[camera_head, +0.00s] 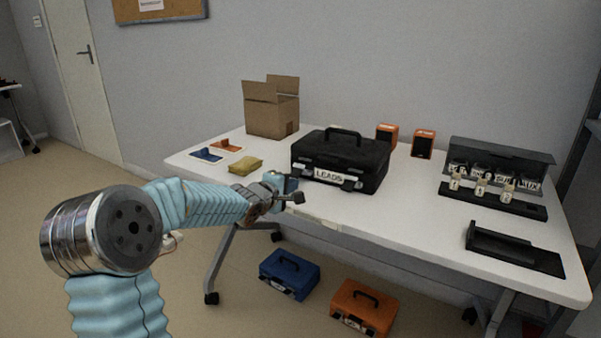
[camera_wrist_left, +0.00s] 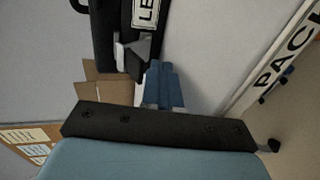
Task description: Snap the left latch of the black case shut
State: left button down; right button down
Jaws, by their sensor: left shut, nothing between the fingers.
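The black case (camera_head: 342,155) stands closed on the white table, its handle up and a white "LEADS" label (camera_head: 328,174) on its front. In the left wrist view the case (camera_wrist_left: 104,35) fills the upper left, turned sideways. Its left latch (camera_wrist_left: 131,53) shows there as a grey piece standing out from the front beside the label; whether it is fastened is unclear. My left gripper (camera_head: 291,181) is shut and empty just in front of the case's left front corner. Its blue fingertips (camera_wrist_left: 162,82) appear close to the latch; contact cannot be told. My right gripper is out of view.
A cardboard box (camera_head: 271,115) stands behind left and a yellow cloth-like item (camera_head: 245,165) lies left of the case. Orange boxes (camera_head: 424,143) stand behind it, a black rack (camera_head: 495,185) right. Blue (camera_head: 289,274) and orange (camera_head: 362,306) cases sit on the floor.

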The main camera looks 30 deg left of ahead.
pick_arm(q)
jog(key=shift+w+r+p, duration=0.25)
jog(key=shift+w+p, duration=0.2)
jog(key=shift+w, duration=0.15)
jog(key=shift+s, duration=0.1)
dwell(0.3)
jog(key=shift+s, duration=1.05)
jog(key=s+p, duration=0.1)
jog(key=s, duration=0.3)
jog(key=shift+s, duration=0.4)
jog(key=shift+f, duration=0.1)
